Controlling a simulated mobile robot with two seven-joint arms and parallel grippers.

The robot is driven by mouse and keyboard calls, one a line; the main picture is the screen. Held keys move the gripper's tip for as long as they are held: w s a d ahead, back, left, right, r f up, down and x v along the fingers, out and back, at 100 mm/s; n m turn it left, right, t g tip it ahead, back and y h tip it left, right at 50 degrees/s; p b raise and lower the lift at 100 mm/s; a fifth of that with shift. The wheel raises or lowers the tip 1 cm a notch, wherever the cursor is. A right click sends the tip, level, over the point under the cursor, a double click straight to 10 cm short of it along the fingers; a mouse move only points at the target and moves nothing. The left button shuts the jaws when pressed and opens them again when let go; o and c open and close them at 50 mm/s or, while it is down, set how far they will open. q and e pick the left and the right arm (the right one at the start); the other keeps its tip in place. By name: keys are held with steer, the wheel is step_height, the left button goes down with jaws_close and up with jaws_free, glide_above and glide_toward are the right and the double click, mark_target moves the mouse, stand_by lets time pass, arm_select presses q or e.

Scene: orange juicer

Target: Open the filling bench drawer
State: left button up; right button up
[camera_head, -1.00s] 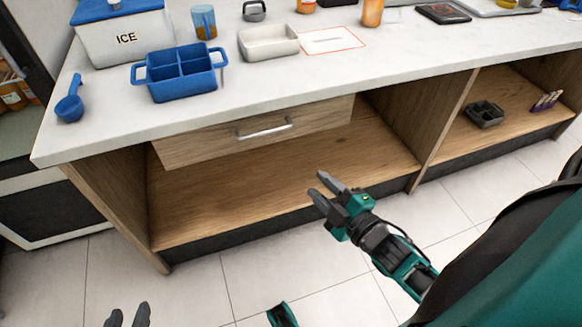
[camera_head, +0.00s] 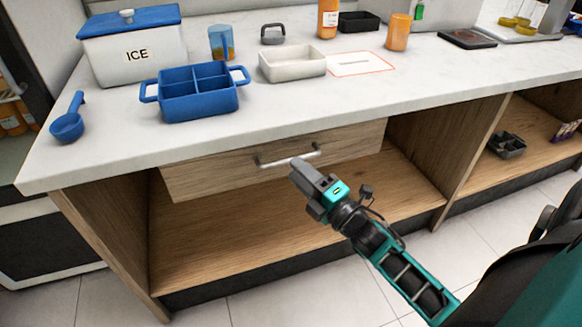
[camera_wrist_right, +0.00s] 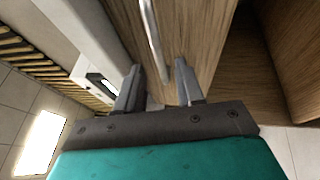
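The bench drawer (camera_head: 215,174) has a wooden front and sits under the white countertop, above an open shelf; it looks shut. A silver bar handle (camera_head: 288,158) runs across its front. My right gripper (camera_head: 305,168) is close in front of the handle, overlapping its right half in the head view. In the right wrist view its two fingers (camera_wrist_right: 160,88) are apart, with the handle (camera_wrist_right: 152,40) just beyond the tips and nothing visibly held between them. Whether a finger touches the handle is unclear. My left gripper is out of view.
On the countertop (camera_head: 130,150) stand a blue divided caddy (camera_head: 200,92), a white ICE box (camera_head: 135,52), a white tray (camera_head: 292,64) and a blue scoop (camera_head: 68,125). The shelf (camera_head: 220,240) below the drawer is empty. The floor in front is clear.

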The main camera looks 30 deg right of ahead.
steer(key=shift+x, duration=1.65)
jaws_close()
